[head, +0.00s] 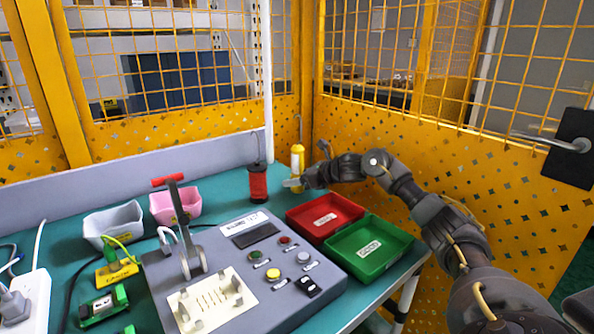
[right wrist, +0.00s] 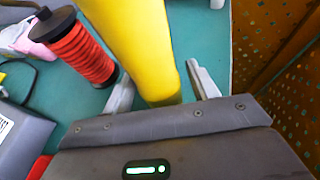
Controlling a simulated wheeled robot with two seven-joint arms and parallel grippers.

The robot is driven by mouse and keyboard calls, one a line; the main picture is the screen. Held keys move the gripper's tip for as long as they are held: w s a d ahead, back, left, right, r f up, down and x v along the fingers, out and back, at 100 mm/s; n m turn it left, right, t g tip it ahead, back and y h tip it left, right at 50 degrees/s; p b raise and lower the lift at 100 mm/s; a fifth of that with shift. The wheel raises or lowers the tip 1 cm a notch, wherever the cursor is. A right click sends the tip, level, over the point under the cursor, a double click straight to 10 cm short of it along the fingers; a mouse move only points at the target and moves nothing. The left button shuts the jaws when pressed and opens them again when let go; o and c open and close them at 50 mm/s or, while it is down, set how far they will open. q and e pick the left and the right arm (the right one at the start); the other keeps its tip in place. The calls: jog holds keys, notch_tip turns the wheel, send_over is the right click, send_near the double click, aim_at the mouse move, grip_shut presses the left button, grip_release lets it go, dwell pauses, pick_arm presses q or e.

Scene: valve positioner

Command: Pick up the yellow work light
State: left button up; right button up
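The yellow work light (head: 297,162) stands upright at the back of the teal table, near the yellow fence corner. My right gripper (head: 294,184) is at its lower part. In the right wrist view the yellow work light (right wrist: 140,45) runs between the two fingers of my right gripper (right wrist: 163,88). The fingers are apart, one on each side, with a visible gap on the right side. Its lower end is hidden behind the gripper body. My left gripper is not in view.
A red spool (head: 258,183) stands just left of the light, and also shows in the wrist view (right wrist: 80,50). A red tray (head: 300,222) and a green tray (head: 345,265) lie in front. The grey control box (head: 225,262) has a raised lever. The yellow mesh fence (head: 480,165) is close behind.

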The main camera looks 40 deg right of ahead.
aim_at(297, 166)
jog(key=c, duration=1)
jog(key=shift+r, duration=0.5)
notch_tip(297, 166, up, 3)
jog(key=shift+f+p, duration=0.1)
jog(key=shift+p, duration=0.25)
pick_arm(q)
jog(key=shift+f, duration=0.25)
pick_arm(e)
jog(key=s+a+r, duration=0.2)
jog(key=s+r, duration=0.1)
jog(key=s, duration=0.1)
jog(key=s+a+r, duration=0.2)
jog(key=s+r, duration=0.1)
jog(key=s, duration=0.1)
jog(key=s+a+r, duration=0.2)
jog(key=s+r, duration=0.1)
jog(key=s, duration=0.1)
jog(key=shift+s+r, duration=0.15)
jog(key=shift+s, duration=0.2)
